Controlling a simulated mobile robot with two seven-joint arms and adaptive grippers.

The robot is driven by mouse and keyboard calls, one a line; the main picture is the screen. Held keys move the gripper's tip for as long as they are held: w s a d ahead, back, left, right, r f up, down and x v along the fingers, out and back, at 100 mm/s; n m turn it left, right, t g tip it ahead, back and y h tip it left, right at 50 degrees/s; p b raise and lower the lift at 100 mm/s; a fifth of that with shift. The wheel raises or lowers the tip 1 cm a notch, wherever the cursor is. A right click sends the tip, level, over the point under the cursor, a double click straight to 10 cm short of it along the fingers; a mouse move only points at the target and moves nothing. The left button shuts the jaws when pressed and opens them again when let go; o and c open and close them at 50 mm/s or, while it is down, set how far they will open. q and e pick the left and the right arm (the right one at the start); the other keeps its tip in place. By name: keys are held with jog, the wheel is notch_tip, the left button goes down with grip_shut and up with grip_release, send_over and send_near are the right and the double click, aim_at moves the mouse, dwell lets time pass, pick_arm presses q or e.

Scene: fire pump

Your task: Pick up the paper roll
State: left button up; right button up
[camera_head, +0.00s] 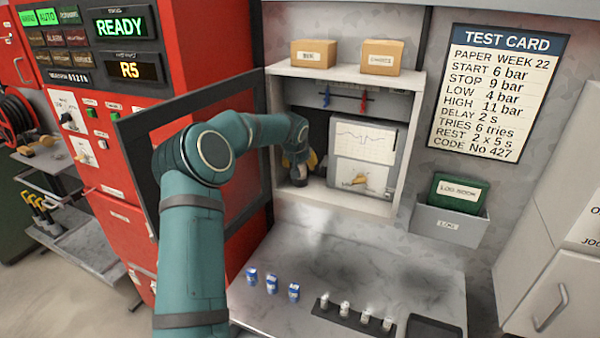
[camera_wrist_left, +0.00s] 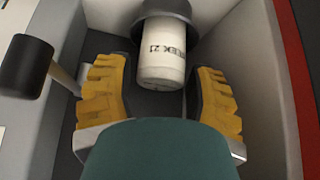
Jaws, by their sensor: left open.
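The paper roll (camera_wrist_left: 162,52) is a white cylinder with black print, of which "EEK 21" can be read. In the left wrist view it lies between and just beyond the yellow fingers of my left gripper (camera_wrist_left: 160,95), its far end inside a dark round holder (camera_wrist_left: 165,12). The gripper is open, and I see a gap on each side of the roll. In the head view my left gripper (camera_head: 298,165) reaches into the left part of the wall cabinet, and the roll is hidden there. My right gripper is not in view.
The cabinet (camera_head: 408,150) holds a chart recorder (camera_head: 362,157) right of the gripper. Its open door (camera_head: 165,125) stands left, behind my arm. Two boxes (camera_head: 313,53) sit on top. Below, the counter (camera_head: 400,280) carries several small blue items (camera_head: 272,283) and a dark strip with pale pieces.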

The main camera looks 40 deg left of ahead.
pick_arm(q)
grip_shut()
dwell(0.3)
